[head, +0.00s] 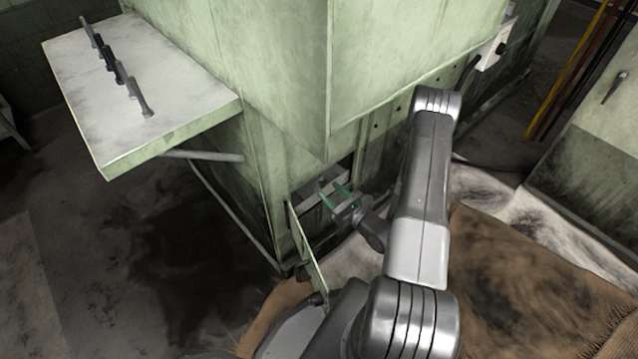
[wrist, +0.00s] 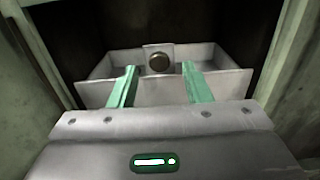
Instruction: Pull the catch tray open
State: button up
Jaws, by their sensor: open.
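The catch tray (wrist: 222,88) is a shallow grey metal drawer inside a dark opening low in the green machine. In the head view the tray (head: 309,197) shows partly, in the opening. My gripper (wrist: 158,72) has two green fingers, spread apart with nothing between them. It points into the opening, and its fingers overlap the tray's front in view; I cannot tell whether they touch it. In the head view my gripper (head: 335,198) is at the opening.
A narrow green door (head: 306,250) hangs open left of the opening. The green machine (head: 265,70) rises above it. Brown matting (head: 520,270) covers the floor at right.

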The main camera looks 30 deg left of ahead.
aim_at(324, 186)
jog(key=b+x, duration=0.1)
jog(key=x, duration=0.5)
jog(key=shift+a, duration=0.1)
jog(key=shift+c, duration=0.2)
